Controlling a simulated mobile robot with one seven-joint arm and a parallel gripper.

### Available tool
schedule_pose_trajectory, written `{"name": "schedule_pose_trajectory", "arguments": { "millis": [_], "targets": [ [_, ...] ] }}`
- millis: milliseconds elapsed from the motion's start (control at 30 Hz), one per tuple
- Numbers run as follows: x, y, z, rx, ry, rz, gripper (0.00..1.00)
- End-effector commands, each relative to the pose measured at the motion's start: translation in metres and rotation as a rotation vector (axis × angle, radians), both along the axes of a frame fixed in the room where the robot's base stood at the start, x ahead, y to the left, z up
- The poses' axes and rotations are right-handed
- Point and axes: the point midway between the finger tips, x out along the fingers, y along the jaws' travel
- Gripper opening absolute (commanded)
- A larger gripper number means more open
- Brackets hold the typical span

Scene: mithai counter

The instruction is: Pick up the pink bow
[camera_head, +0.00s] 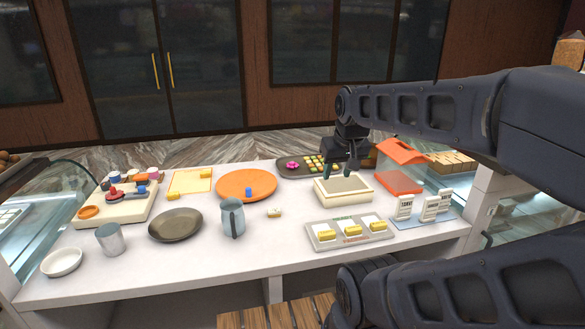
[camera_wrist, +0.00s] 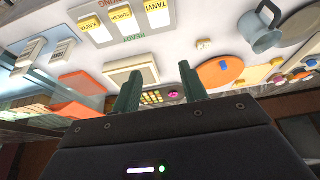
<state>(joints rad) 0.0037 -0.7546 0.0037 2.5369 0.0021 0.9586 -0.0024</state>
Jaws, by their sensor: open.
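The pink bow (camera_head: 292,165) sits at the left end of a dark tray (camera_head: 283,174) at the back of the counter. In the wrist view the bow (camera_wrist: 173,95) shows small, between my two green fingers and close to the right one. My gripper (camera_head: 344,172) is open and empty. It hangs over the back of the cream box, to the right of the bow and apart from it. In the wrist view the gripper (camera_wrist: 160,78) has its fingers spread. My arm and gripper hide the tray's right part.
Small green and yellow sweets (camera_head: 320,163) share the dark tray. A cream box (camera_head: 344,199) stands in front of it, an orange round board (camera_head: 228,186) to its left. An orange-lidded box (camera_head: 399,182) is at right. A grey jug (camera_head: 232,218) stands nearer the front.

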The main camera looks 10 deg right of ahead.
Motion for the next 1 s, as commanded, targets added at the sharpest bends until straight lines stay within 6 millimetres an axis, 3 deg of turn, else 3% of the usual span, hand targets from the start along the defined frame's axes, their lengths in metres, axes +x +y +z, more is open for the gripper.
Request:
{"name": "schedule_pose_trajectory", "arguments": {
  "millis": [300,467,733,1000],
  "targets": [
    [0.002,0.000,0.001,0.000,0.000,-0.001,0.47],
    [0.022,-0.001,0.008,0.006,0.005,-0.019,0.47],
    [0.095,-0.006,0.024,0.021,0.016,-0.091,0.47],
    [0.177,-0.009,0.027,0.030,0.023,-0.164,0.47]
  ]
}}
